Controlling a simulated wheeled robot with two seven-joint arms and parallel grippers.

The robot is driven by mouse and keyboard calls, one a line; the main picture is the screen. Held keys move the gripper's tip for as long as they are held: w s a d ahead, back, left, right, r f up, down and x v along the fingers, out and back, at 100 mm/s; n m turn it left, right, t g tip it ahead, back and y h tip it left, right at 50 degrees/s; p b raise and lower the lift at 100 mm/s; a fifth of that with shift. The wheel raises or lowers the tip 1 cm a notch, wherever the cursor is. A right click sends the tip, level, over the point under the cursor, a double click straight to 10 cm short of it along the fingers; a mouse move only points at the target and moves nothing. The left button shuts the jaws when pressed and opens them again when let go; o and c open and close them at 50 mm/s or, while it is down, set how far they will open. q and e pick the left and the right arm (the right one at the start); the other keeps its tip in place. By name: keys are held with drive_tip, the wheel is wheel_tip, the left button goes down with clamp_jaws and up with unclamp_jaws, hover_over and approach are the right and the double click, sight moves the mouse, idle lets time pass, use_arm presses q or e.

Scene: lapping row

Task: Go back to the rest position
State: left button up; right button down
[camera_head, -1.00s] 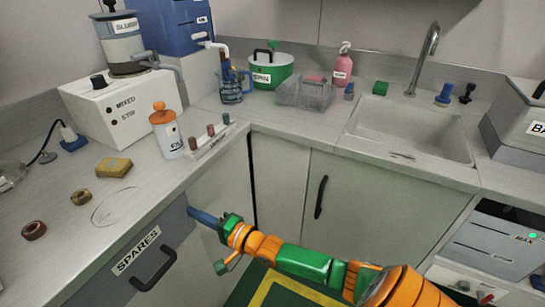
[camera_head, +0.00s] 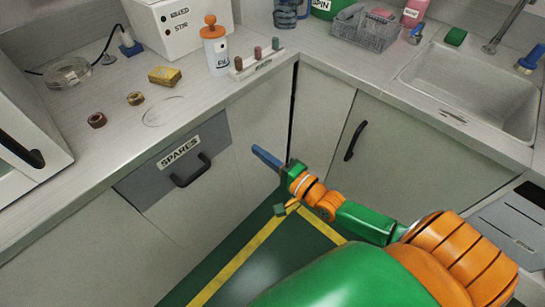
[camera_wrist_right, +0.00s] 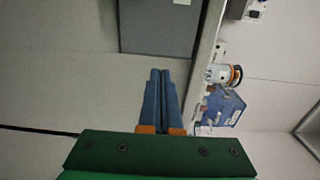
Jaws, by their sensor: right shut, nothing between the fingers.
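My right gripper (camera_head: 267,158) reaches in from the lower right in the head view, on a green and orange arm. Its blue fingers are shut with nothing between them, in front of the corner cabinets and below the counter edge. In the right wrist view the two blue fingers (camera_wrist_right: 161,98) lie side by side, pointing toward the pale cabinet front. The gripper touches nothing that I can see. My left gripper is not in view.
The SPARES drawer (camera_head: 178,160) is closed, left of the gripper. The counter (camera_head: 115,165) holds a bottle (camera_head: 215,45), a yellow sponge (camera_head: 165,76), brown rings and a small rack (camera_head: 256,66). A sink (camera_head: 475,85) is at right. Yellow-lined floor (camera_head: 245,255) lies below.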

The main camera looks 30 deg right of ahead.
drive_tip(key=s+d+f+n+g+h, duration=0.15)
drive_tip(key=s+f+n+g, duration=0.25)
drive_tip(key=s+f, duration=0.45)
drive_tip(key=s+d+f+n+g+h, duration=0.15)
drive_tip(key=s+f+n+g, duration=0.35)
drive_tip(key=f, duration=0.6)
drive_tip(key=s+d+f+n+g+h, duration=0.1)
drive_tip(key=s+f+n+g+h, duration=0.15)
drive_tip(key=s+f, duration=0.65)
drive_tip(key=s+a+f+n+g, duration=0.2)
drive_tip(key=s+f+n, duration=0.1)
drive_tip(key=s, duration=0.4)
drive_tip(key=s+a+f+n+g, duration=0.2)
drive_tip(key=s+f+n+g, duration=0.1)
drive_tip(key=s, duration=0.3)
wheel_tip(320, 180, up, 15)
drive_tip(key=p, duration=1.5)
drive_tip(key=shift+w+d+m, duration=0.25)
drive_tip(key=shift+d+m, duration=0.05)
drive_tip(key=shift+m, duration=0.05)
drive_tip(key=shift+f, duration=0.1)
